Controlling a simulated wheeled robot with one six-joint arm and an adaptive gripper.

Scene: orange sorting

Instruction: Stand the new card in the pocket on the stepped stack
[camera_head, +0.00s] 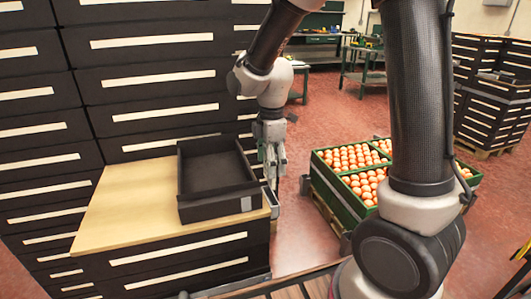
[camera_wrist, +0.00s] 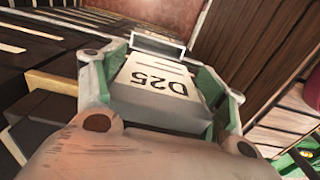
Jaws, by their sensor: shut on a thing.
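My gripper (camera_head: 272,172) hangs beside the right edge of the stepped stack (camera_head: 185,262), just right of the open black tray. In the wrist view, its green-and-grey fingers are shut on the new card (camera_wrist: 158,88), a pale card printed "D25" with lines above. A small grey frame that looks like the pocket (camera_head: 271,202) is at the step's right corner, below my gripper. In the wrist view, the pocket (camera_wrist: 157,43) shows as a pale-rimmed frame just beyond the card's far end. I cannot tell whether the card touches it. In the head view the card is hardly discernible.
An open, empty black tray (camera_head: 220,208) sits on the stack's wooden top (camera_head: 118,212). Green crates of oranges (camera_head: 329,181) stand to the right. Tall black stacks rise behind and at far right. Red floor lies open between the crates and the back workbenches.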

